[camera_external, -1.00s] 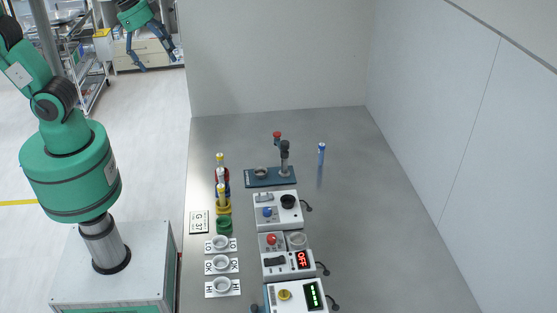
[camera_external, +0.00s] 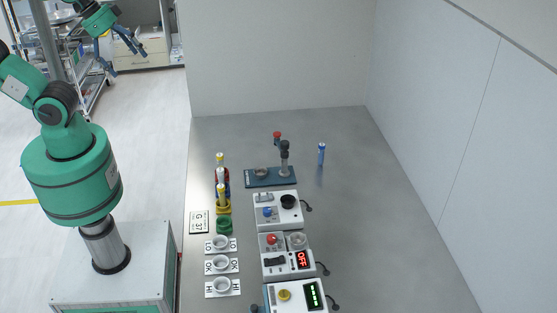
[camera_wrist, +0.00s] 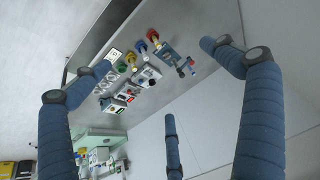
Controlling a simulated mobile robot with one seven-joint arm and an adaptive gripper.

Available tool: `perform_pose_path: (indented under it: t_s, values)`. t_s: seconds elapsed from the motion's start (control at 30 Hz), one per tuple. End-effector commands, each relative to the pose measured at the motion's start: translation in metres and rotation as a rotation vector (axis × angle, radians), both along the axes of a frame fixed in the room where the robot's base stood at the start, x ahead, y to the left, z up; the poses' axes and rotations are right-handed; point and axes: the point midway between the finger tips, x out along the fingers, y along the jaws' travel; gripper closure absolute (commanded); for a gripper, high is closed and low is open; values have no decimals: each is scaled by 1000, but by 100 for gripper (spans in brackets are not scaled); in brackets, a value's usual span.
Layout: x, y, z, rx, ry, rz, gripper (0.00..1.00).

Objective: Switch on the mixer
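Several small white bench devices stand in a column on the grey table. One has a black round cup, a blue button and a small switch (camera_external: 278,209); it looks most like the mixer, but I cannot be certain. Below it is a device with a red button, a clear round cup, a black rocker and a red display reading OFF (camera_external: 287,255). The lowest has a yellow knob and green display (camera_external: 297,296). My gripper (camera_external: 129,62) is open and empty, far up and left of them, off the table. The wrist view shows its blue fingers spread, with the devices small beyond.
A blue-based stand (camera_external: 258,180) is behind the devices. Yellow-capped tubes (camera_external: 221,190), a green ring (camera_external: 224,225) and white labelled holders (camera_external: 222,263) line the left. A blue-capped tube (camera_external: 321,154) stands apart. The table's right side (camera_external: 400,220) is clear. A wall closes the right.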

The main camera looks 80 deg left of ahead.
Motion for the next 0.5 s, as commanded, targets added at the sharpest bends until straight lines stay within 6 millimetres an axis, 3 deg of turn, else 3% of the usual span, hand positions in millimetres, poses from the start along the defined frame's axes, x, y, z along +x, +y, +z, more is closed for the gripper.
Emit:
perform_pose_path:
  t_s: [0.07,0.43,0.5]
  values:
    - [0,0,0,0,0,0,22]
    - [6,-1,2,-9,4,15,96]
    - [10,-2,3,-17,9,27,100]
